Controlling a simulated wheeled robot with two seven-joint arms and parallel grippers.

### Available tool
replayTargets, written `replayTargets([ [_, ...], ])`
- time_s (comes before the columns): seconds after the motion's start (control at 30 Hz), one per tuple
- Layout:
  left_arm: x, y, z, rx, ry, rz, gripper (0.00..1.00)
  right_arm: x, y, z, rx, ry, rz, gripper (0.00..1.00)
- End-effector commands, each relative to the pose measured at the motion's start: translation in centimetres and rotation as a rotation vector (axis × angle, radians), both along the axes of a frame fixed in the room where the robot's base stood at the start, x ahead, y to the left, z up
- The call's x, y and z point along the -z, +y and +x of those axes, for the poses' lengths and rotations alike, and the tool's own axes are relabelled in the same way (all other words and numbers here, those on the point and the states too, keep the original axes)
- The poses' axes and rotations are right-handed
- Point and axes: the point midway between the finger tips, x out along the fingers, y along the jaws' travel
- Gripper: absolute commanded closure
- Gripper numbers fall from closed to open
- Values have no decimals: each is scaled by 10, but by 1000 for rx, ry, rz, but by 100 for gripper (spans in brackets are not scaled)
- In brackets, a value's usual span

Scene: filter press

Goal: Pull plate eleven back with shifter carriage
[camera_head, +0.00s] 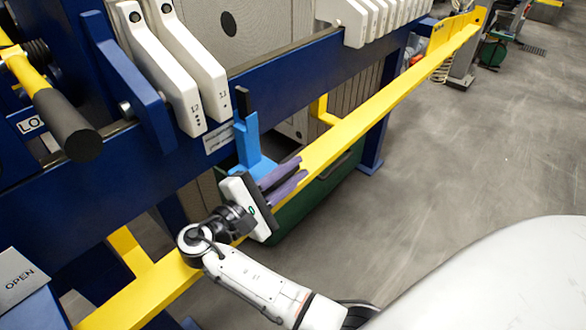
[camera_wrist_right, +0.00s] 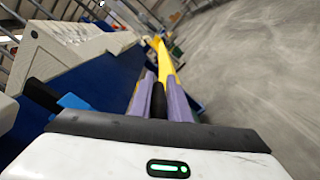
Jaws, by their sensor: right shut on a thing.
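Plate eleven (camera_head: 203,62) hangs by its white handle on the blue rail, close beside plate twelve (camera_head: 162,68), marked 12. Whether that upright touches the plate I cannot tell. My right gripper (camera_head: 295,172), with purple fingers, is beside the carriage, above the yellow rail. In the right wrist view its fingers (camera_wrist_right: 160,88) close on a black handle (camera_wrist_right: 158,104), with light blue carriage (camera_wrist_right: 73,102) at left. My left gripper is out of view.
A row of white plates (camera_head: 378,18) hangs farther along the blue rail (camera_head: 300,62), leaving a gap. A yellow rail (camera_head: 390,95) runs alongside. A yellow lever with a black grip (camera_head: 67,125) and an OPEN panel (camera_head: 20,277) are at left. The grey floor at right is clear.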

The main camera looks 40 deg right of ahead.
Motion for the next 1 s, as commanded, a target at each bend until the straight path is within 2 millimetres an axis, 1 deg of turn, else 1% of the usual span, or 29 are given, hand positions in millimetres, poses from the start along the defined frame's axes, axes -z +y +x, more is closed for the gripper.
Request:
replayTargets([
  [0.03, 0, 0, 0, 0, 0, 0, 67, 0, 4, 6, -23, -4, 10, 100],
  [0.07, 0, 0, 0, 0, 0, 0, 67, 0, 4, 6, -23, -4, 10, 82],
  [0.13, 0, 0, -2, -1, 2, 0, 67, 0, 3, 6, -22, -4, 9, 71],
  [0.17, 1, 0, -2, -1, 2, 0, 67, 0, 3, 6, -22, -3, 8, 67],
  [0.43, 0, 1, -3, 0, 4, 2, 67, 0, 0, 4, -14, -1, 4, 67],
  [0.53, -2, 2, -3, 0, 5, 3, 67, -7, 0, 4, -13, -2, 5, 67],
  [0.67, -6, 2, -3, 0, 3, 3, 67, -28, 1, 4, -15, -6, 6, 67],
  [0.8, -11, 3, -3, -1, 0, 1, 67, -59, 2, 5, -18, -12, 4, 67],
  [0.9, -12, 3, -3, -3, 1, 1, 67, -77, 2, 5, -18, -11, 5, 67],
  [1.0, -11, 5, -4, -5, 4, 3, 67, -90, 2, 5, -17, -8, 5, 67],
])
